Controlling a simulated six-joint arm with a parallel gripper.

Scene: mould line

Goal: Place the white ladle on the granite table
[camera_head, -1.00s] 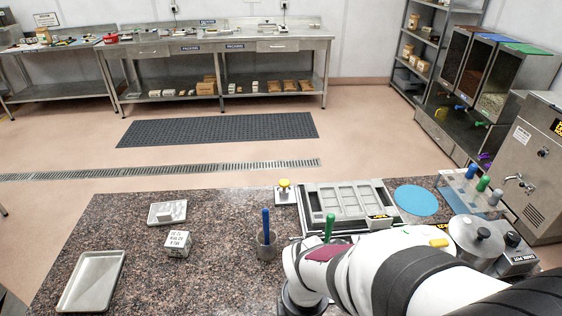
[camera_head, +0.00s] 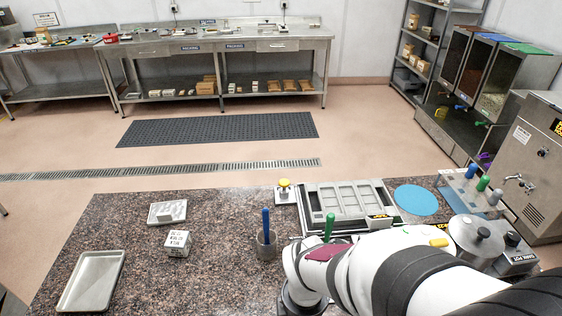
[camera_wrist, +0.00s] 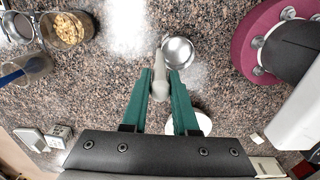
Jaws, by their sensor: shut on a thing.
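In the wrist view my gripper (camera_wrist: 162,80) has two green fingers shut on the pale handle of the white ladle (camera_wrist: 158,88). The ladle's round, shiny metal bowl (camera_wrist: 178,52) is just beyond the fingertips, over the granite table (camera_wrist: 215,30). I cannot tell whether the bowl touches the tabletop. The granite table (camera_head: 215,215) also shows in the head view, brown and speckled. There, my arm covers the gripper and the ladle.
A metal cup with a blue handle (camera_head: 266,240), a labelled white block (camera_head: 178,243) and an empty metal tray (camera_head: 92,280) stand on the table. Granite between these things is bare.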

